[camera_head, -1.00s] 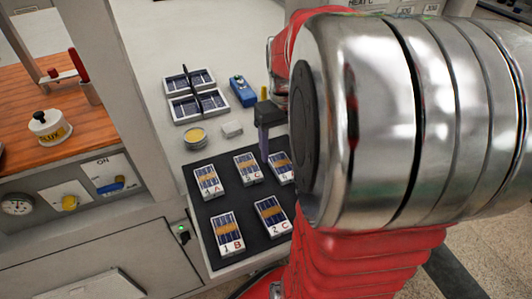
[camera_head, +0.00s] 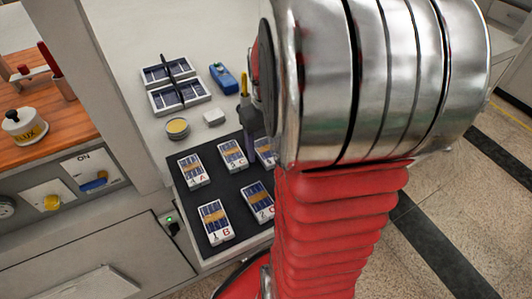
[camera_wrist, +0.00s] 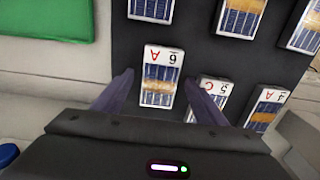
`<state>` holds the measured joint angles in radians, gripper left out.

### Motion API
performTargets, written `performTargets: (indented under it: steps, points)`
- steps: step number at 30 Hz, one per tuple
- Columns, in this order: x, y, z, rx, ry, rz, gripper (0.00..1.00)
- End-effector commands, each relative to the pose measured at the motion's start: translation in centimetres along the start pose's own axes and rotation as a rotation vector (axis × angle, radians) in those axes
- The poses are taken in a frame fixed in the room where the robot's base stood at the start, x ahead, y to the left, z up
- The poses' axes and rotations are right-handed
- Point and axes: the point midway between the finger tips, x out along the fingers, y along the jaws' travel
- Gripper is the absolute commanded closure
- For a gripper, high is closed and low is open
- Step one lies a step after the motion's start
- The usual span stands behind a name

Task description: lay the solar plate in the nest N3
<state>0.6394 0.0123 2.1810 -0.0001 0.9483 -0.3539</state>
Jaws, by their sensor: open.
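A solar plate marked 6 A (camera_wrist: 160,77) lies on the dark mat between the fingers of my gripper (camera_wrist: 160,92) in the wrist view. The gripper is open, one finger on each side of the plate and apart from it. In the head view, plate 6 (camera_head: 265,150) is partly covered by my arm, and my gripper (camera_head: 252,138) shows only as a dark finger beside the arm. Neighbouring plates 5 C (camera_wrist: 212,96) and 4 A (camera_wrist: 267,108) lie to its right in the wrist view. No N3 mark can be read in either view.
The dark mat (camera_head: 220,185) holds several other plates, including 1 B (camera_head: 215,220) and 2 C (camera_head: 259,202). Behind it stand a white two-part holder (camera_head: 178,92), a round yellow-topped tin (camera_head: 177,128), a small white block (camera_head: 214,117) and a blue device (camera_head: 223,77).

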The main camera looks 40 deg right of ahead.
Motion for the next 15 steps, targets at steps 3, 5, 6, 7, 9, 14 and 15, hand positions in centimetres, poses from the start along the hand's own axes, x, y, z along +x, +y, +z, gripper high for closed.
performTargets:
  steps: [3,5,6,7,9,14,15]
  points:
    - [-0.02,0.01,0.00,0.000,0.000,0.000,0.34]
    - [-0.03,0.01,0.00,0.001,0.000,0.000,0.34]
    - [-0.03,0.01,0.00,0.001,0.000,0.000,0.34]
    - [-0.03,0.02,0.00,0.001,0.000,0.000,0.34]
    - [-0.04,0.02,0.00,0.001,0.000,0.000,0.34]
    - [-0.04,0.03,0.00,0.001,0.000,0.000,0.36]
    - [-0.04,0.03,0.00,0.001,0.000,0.000,0.39]
